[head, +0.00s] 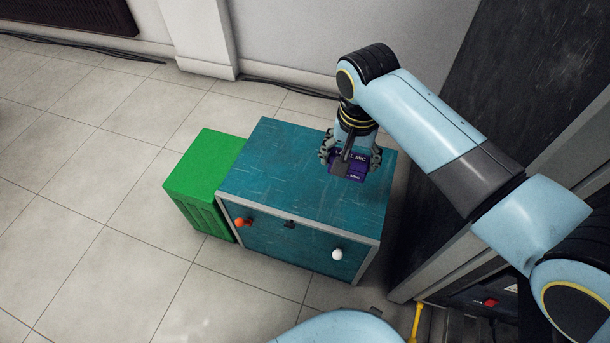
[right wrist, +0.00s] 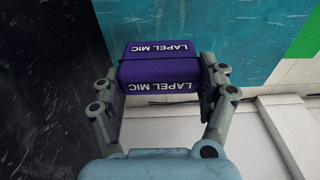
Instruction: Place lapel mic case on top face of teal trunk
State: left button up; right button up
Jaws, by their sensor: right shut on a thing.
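The lapel mic case (head: 347,166) is a small dark purple box with white lettering. My right gripper (head: 350,158) is shut on it, with a finger on each side. In the head view the case shows over the right part of the teal trunk's top face (head: 275,160); I cannot tell whether it touches. In the right wrist view the case (right wrist: 160,72) sits between the fingertips (right wrist: 160,85), with the teal surface (right wrist: 200,25) behind it. The left gripper is not in view.
A green box (head: 205,165) stands against the trunk's left side. An orange knob (head: 243,222) and a white knob (head: 337,254) are on the trunk's front. A dark panel (head: 540,80) stands at the right. The left part of the trunk top is bare.

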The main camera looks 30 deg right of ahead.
jog(key=w+a+f+b, duration=0.1)
jog(key=w+a+f, duration=0.1)
jog(key=w+a+f+b, duration=0.3)
jog(key=w+a+f, duration=0.1)
jog(key=a, duration=0.1)
jog(key=shift+w, duration=0.15)
jog(key=shift+f+b, duration=0.3)
jog(key=shift+b, duration=0.05)
pick_arm(q)
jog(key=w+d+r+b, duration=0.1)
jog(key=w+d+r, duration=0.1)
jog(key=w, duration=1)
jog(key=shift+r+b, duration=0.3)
jog(key=shift+b, duration=0.05)
pick_arm(e)
notch_tip(320, 180, down, 3)
jog(key=shift+f, duration=0.15)
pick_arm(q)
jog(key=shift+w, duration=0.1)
pick_arm(e)
jog(key=o, duration=1.2)
